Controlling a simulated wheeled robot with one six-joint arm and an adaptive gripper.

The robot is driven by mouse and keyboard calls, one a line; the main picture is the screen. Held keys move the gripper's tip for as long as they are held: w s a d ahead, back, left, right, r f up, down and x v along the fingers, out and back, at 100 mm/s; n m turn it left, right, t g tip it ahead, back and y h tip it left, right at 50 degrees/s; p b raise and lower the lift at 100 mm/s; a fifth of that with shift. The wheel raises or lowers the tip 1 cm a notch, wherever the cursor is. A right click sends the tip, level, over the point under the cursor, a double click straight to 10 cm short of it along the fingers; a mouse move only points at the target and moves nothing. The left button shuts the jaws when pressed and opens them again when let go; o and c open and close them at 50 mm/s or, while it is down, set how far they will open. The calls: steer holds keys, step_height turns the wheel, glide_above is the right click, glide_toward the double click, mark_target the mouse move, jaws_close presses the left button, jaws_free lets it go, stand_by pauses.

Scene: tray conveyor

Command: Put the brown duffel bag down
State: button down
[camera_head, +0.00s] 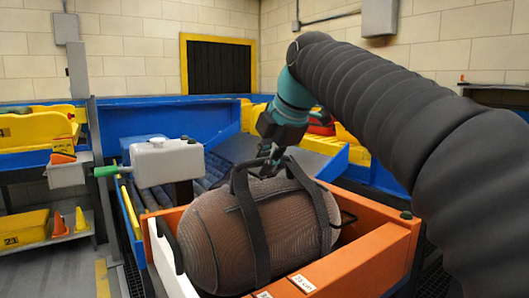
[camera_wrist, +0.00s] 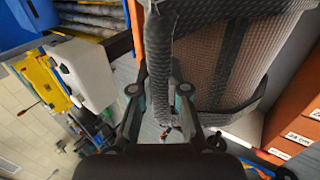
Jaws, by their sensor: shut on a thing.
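The brown duffel bag (camera_head: 209,243) has a ribbed surface and dark straps. It lies level within the outline of an orange and white crate (camera_head: 372,255) in the head view; whether it rests on the crate's floor is hidden. My gripper (camera_head: 270,165) is above the bag at its dark carry strap. In the wrist view my gripper (camera_wrist: 160,110) is shut on the dark strap, which runs between the fingers. The bag's brown side (camera_wrist: 255,65) shows beyond the strap there.
A white box-shaped unit (camera_head: 167,163) with a green-handled part stands left of the crate. A roller conveyor (camera_head: 205,180) lies behind the crate. Yellow bins (camera_head: 25,230) and orange cones stand on shelves at the left. Blue side panels (camera_head: 165,120) run along the back.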

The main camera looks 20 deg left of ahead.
steer(key=shift+f, duration=0.1)
stand_by(0.3)
steer(key=c, duration=1.2)
jaws_free()
steer(key=shift+f, duration=0.1)
steer(key=p+v, duration=0.1)
steer(key=v, duration=1.1)
steer(key=shift+d, duration=0.1)
